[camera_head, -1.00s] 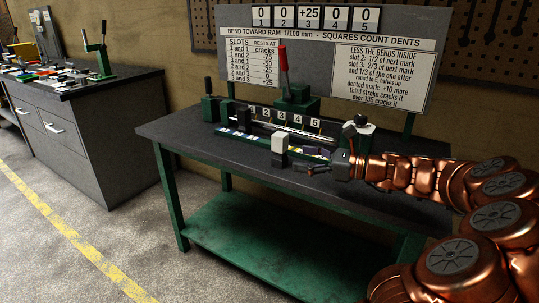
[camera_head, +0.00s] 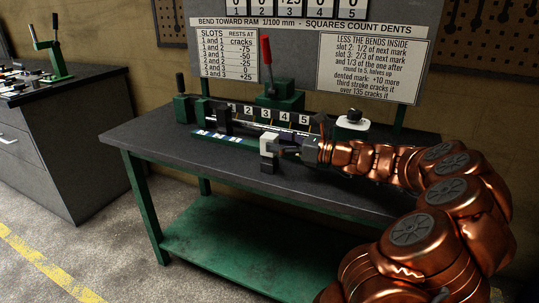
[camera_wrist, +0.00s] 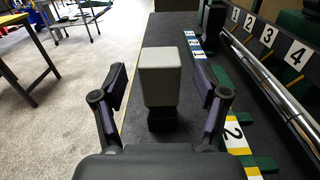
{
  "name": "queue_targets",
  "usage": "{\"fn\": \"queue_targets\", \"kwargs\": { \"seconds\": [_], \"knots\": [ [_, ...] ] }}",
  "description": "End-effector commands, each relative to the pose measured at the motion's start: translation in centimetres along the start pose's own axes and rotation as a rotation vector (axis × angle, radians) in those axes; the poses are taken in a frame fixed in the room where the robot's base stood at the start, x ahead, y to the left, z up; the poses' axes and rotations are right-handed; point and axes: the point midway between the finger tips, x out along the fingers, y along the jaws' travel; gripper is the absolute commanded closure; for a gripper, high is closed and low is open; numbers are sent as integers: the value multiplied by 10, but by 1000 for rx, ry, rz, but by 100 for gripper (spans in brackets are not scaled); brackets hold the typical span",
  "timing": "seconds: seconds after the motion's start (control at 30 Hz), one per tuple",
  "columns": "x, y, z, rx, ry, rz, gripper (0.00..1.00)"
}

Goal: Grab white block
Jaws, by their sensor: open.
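The white block (camera_head: 268,144) stands upright on a dark base near the front edge of the green-framed bench. In the wrist view the white block (camera_wrist: 161,76) is straight ahead, between the two finger lines. My gripper (camera_head: 281,150) is right beside it, coming from the right in the head view. In the wrist view my gripper (camera_wrist: 160,92) is open, with one dark finger on each side of the block and gaps visible at both sides. I cannot tell how deep the block sits between the fingers.
A row of numbered slots (camera_head: 270,114) and a metal bar (camera_wrist: 271,84) run behind the block. A dark post (camera_head: 224,119) stands to its left. A red-handled press (camera_head: 267,72) is at the back. The bench's front left top (camera_head: 165,140) is clear.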

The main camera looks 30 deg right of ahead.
Motion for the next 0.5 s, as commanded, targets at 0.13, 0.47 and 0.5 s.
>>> {"fn": "queue_targets", "kwargs": {
  "seconds": [0.13, 0.47, 0.5],
  "knots": [
    [20, 0, -2, 0, 2, 0, 27],
    [28, -1, 0, 0, 1, -5, 27],
    [28, -1, 0, 0, 1, -5, 27]
  ]
}}
